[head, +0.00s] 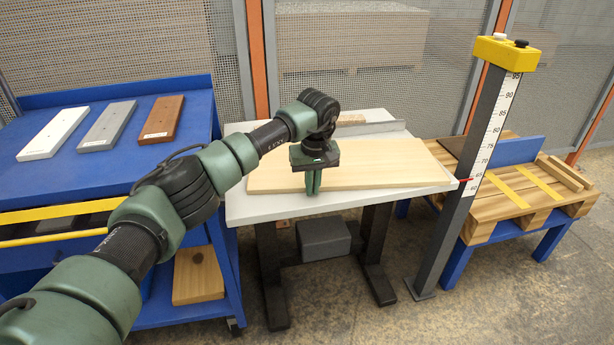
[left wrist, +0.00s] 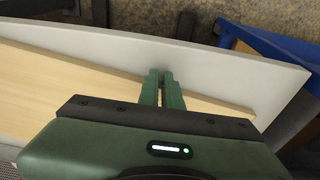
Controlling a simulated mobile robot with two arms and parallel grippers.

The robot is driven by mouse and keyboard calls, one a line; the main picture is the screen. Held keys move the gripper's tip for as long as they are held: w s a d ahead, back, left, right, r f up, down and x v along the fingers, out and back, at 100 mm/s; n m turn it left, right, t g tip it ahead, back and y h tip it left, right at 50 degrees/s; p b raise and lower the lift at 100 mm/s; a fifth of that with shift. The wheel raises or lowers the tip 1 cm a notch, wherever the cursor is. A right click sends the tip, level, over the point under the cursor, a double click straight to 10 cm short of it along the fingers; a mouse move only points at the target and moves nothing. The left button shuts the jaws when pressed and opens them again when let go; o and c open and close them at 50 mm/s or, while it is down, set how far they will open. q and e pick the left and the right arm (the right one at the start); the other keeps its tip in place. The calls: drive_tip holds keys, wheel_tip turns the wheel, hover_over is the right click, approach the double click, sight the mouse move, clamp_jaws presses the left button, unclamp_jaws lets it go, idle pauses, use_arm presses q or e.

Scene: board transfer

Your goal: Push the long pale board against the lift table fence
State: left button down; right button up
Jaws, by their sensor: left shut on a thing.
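The long pale board (head: 385,165) lies flat on the white lift table (head: 270,208). It is skewed: its near edge is closer to the table's front edge at the right end than at the left. The low grey fence (head: 375,129) runs along the table's back, with a white strip between it and the board. My left gripper (head: 313,190) points down at the board's near edge, jaws shut on the board; its fingers (left wrist: 162,88) show close together at that edge in the left wrist view, where the board (left wrist: 60,95) also shows. My right gripper is not in view.
A blue bench (head: 90,180) with white, grey and brown sample boards stands at left. A measuring post (head: 485,135) with a yellow top stands at the table's right front corner. A wooden pallet (head: 520,195) is further right. A small wooden piece (head: 350,120) is by the fence.

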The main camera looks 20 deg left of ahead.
use_arm(q)
drive_tip(key=shift+w+a+r, duration=0.1)
drive_tip(key=shift+a, duration=0.4)
drive_tip(key=shift+s+d, duration=0.1)
drive_tip(key=shift+s, duration=0.1)
drive_tip(key=shift+s+d+p, duration=0.1)
drive_tip(key=shift+s+p, duration=0.25)
drive_tip(key=shift+p, duration=0.15)
drive_tip(key=shift+s+d, duration=0.55)
drive_tip(key=shift+p, duration=0.3)
